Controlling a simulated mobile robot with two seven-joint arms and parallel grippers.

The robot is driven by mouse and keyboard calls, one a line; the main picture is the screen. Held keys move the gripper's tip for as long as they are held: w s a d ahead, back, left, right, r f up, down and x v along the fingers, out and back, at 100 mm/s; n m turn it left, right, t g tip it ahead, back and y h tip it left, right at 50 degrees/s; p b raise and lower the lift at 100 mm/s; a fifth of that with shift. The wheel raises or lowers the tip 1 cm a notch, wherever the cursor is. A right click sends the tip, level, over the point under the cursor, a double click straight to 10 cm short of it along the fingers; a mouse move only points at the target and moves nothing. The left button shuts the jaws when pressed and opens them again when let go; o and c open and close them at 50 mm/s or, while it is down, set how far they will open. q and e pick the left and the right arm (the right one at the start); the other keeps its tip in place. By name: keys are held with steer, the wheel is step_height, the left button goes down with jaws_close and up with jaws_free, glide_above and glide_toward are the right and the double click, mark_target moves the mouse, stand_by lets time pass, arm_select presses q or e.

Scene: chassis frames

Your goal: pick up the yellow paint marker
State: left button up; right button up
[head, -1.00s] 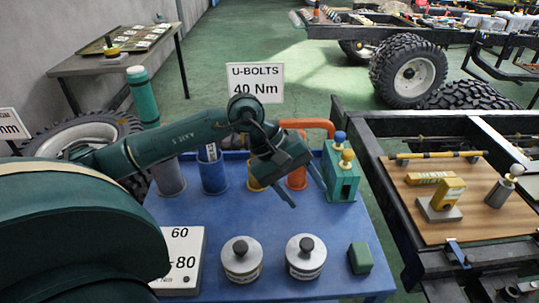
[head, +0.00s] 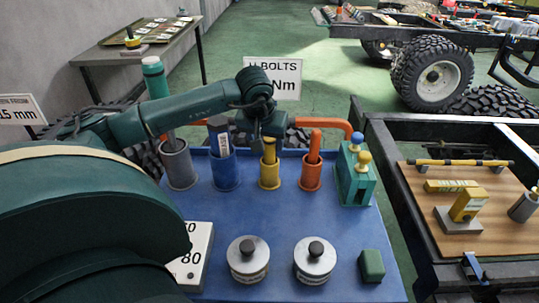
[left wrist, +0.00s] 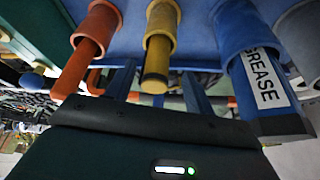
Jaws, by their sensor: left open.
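The yellow paint marker (head: 269,150) stands upright in a yellow cup (head: 269,177) on the blue tray. The left wrist view also shows the marker (left wrist: 156,65) and its cup (left wrist: 162,20). My left gripper (head: 266,138) points down over the marker in the head view and hides part of its upper end. In the left wrist view the fingers of my left gripper (left wrist: 158,72) are apart, one on each side of the marker. It is open and empty; I cannot tell whether a finger touches the marker. My right gripper is not in view.
An orange cup with an orange marker (head: 313,150) stands to the right, a blue cup with a GREASE tube (head: 219,140) to the left. A grey cup (head: 178,165) and a green block with knobs (head: 355,180) flank them. Two metal weights (head: 248,262) stand in front.

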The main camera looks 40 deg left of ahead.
mark_target(270, 149)
arm_select(q)
steer(key=x, duration=0.4)
steer(key=shift+w+d+f, duration=0.15)
steer(key=shift+w+f, duration=0.05)
steer(key=shift+w, duration=0.05)
steer(key=shift+c, duration=0.2)
steer(key=c, duration=1)
